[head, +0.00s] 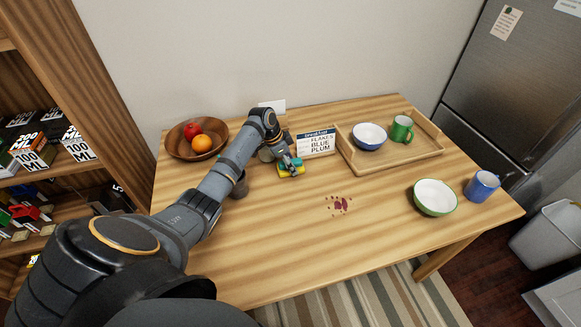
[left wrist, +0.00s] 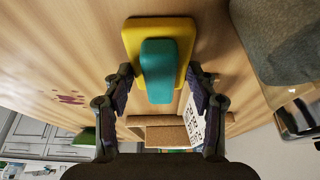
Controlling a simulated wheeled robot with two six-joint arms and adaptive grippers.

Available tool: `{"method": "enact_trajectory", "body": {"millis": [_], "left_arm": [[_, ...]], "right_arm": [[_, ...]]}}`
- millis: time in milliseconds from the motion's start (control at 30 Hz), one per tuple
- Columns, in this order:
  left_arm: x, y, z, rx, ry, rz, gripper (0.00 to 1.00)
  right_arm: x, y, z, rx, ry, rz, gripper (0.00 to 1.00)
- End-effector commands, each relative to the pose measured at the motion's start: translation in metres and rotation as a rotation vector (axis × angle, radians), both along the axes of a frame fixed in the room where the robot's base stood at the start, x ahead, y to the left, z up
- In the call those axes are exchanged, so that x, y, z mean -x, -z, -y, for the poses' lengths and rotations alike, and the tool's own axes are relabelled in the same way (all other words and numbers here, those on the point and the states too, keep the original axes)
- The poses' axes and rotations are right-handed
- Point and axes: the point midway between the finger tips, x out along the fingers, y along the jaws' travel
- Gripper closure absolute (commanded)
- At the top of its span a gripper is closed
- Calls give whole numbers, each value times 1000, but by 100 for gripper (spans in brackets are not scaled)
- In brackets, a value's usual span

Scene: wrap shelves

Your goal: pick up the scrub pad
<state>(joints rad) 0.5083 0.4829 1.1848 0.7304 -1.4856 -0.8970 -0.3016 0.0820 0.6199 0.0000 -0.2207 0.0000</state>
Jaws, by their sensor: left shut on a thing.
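The scrub pad (head: 291,170) is yellow with a teal-green upper part and is at the back middle of the wooden table. In the left wrist view the scrub pad (left wrist: 180,35) shows its teal block on a wider yellow base. My left gripper (head: 288,162) is over it, pointing down, with the fingers on either side of the teal part. The left gripper (left wrist: 160,76) is shut on the pad. Whether the pad touches the table or is slightly raised, I cannot tell. My right gripper is not in view.
A sign card (head: 316,143) stands just right of the pad. A wooden bowl (head: 177,150) with fruit is at the left. A tray (head: 420,150) holds a blue bowl and green mug. A green bowl (head: 435,198) and blue mug (head: 481,187) are at right. A red stain (head: 340,205) marks clear table.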

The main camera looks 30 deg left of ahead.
Motion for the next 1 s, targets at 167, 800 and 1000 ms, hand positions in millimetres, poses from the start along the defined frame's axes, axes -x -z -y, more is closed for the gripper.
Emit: {"method": "enact_trajectory", "body": {"millis": [167,800,1000], "left_arm": [[0,0,0,0,0,0,69],[28,-95,47,-1,5,5,69],[55,-115,93,2,3,2,69]], "right_arm": [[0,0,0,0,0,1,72],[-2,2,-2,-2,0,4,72],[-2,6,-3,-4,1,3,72]]}}
